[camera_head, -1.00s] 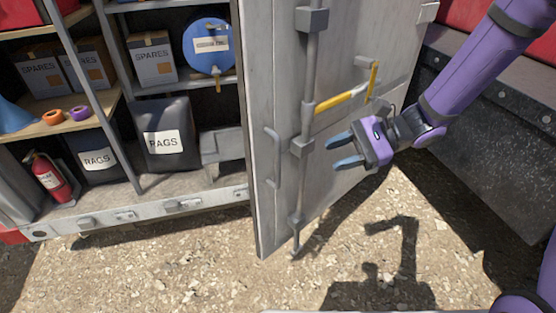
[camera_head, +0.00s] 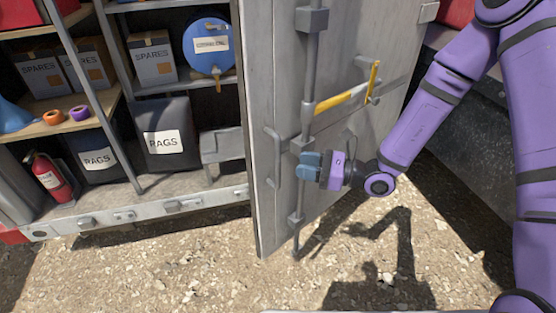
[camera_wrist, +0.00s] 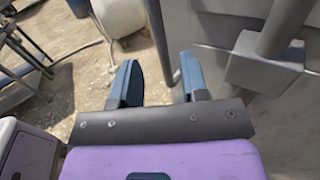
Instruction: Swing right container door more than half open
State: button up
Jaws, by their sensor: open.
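The right container door (camera_head: 345,200) is a grey metal panel standing swung out from the container, its free edge toward me. A vertical locking bar (camera_head: 308,120) runs down it, with a yellow-handled lever (camera_head: 340,100) and a grey pull handle (camera_head: 273,158) near the edge. My gripper (camera_head: 309,166) is open and close to the door's face, beside the locking bar below the lever. In the wrist view my two blue fingers (camera_wrist: 158,82) are apart, with a thin grey bar (camera_wrist: 158,40) showing beyond and between them. I cannot tell whether they touch it.
Left of the door, the open container holds shelves with spares boxes (camera_head: 153,57), a blue reel (camera_head: 207,47), rags bags (camera_head: 167,135) and a red fire extinguisher (camera_head: 48,178). The gravel ground (camera_head: 170,270) in front is clear. A dark tank wall (camera_head: 460,130) stands at right.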

jog(key=x, duration=0.7)
jog(key=shift+a, duration=0.25)
grip_shut()
